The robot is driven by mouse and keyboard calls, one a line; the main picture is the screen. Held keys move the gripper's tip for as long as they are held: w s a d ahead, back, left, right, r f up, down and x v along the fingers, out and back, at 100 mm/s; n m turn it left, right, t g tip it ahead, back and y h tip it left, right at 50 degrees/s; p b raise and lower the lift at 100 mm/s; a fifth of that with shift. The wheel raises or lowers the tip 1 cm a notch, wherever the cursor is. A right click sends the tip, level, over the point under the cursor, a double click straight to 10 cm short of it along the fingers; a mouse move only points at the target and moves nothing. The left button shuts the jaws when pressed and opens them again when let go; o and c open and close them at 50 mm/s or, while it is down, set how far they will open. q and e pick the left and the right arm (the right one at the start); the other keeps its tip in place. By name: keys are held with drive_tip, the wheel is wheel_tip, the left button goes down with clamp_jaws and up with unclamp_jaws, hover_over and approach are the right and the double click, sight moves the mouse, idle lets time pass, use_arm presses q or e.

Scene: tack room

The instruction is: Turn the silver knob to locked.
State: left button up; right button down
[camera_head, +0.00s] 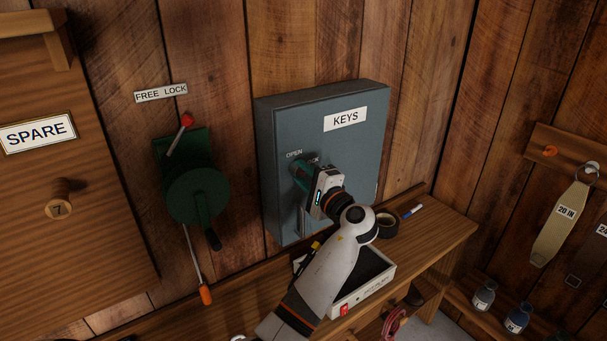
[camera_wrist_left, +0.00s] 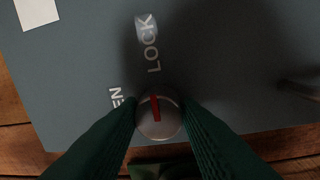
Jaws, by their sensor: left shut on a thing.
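The silver knob (camera_wrist_left: 158,118) is on the face of the grey-blue key cabinet (camera_head: 345,155), below the word LOCK, and has a red pointer line. In the left wrist view the pointer aims up, roughly at LOCK (camera_wrist_left: 150,45); part of OPEN (camera_wrist_left: 117,97) shows to the left. My left gripper (camera_head: 302,172) reaches the cabinet's lower left, beside the OPEN label. Its green fingers (camera_wrist_left: 160,122) are shut on the knob from both sides. The knob is hidden by the gripper in the head view. My right gripper is not in view.
A green crank device (camera_head: 196,195) with a red-tipped lever is on the wall left of the cabinet. Below the cabinet, a wooden shelf (camera_head: 440,240) holds a white tray (camera_head: 372,286), black tape (camera_head: 386,226) and a blue marker (camera_head: 412,211). Bottles and a strap are at right.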

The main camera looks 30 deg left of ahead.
use_arm(q)
drive_tip(key=o, duration=1)
drive_tip(key=shift+c, duration=0.2)
drive_tip(key=shift+d, duration=0.15)
drive_tip(key=shift+s+d+f+b, duration=0.1)
drive_tip(key=shift+d+f+b, duration=0.1)
drive_tip(key=shift+d+b, duration=0.1)
drive_tip(key=r+b+v, duration=0.1)
drive_tip(key=b+v, duration=0.3)
drive_tip(key=v, duration=0.7)
drive_tip(key=shift+d+f, duration=0.15)
drive_tip(key=shift+f, duration=0.1)
